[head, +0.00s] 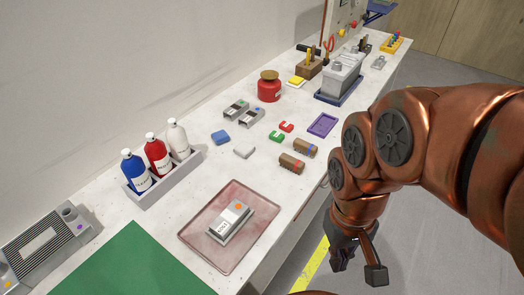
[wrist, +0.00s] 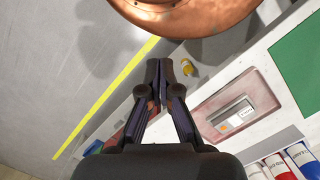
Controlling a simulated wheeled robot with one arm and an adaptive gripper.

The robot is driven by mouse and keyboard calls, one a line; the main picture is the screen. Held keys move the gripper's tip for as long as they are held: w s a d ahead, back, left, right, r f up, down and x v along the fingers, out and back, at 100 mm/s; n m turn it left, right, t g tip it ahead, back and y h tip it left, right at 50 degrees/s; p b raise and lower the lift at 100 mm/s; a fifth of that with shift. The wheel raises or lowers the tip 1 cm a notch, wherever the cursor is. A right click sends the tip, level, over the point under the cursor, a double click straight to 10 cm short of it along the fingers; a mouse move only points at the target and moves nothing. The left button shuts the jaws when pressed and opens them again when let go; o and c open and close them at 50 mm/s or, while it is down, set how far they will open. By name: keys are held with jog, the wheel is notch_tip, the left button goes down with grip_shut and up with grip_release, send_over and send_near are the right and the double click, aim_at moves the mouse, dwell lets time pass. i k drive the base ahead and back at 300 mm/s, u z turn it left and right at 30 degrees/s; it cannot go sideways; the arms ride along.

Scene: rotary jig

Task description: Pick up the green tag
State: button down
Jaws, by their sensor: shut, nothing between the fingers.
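The green tag appears to be the small green U-shaped piece (head: 277,136) lying flat on the white bench in the head view, beside a similar red piece (head: 286,127). My gripper (head: 358,262) hangs over the floor off the bench's front edge, well apart from the green piece, lower right in the head view. In the wrist view my gripper (wrist: 160,66) has its dark fingers together at the tips, with nothing held. I cannot clearly identify the green piece in the wrist view.
Two brown cylinders (head: 291,163) (head: 304,148) lie between the green piece and the bench's front edge. A reddish tray (head: 204,247) holds a grey device. Bottles stand in a rack (head: 169,183).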

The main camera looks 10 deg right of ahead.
aim_at(276, 136)
jog(key=z, duration=1.4)
jog(key=i, duration=0.5)
jog(key=u, duration=3.4)
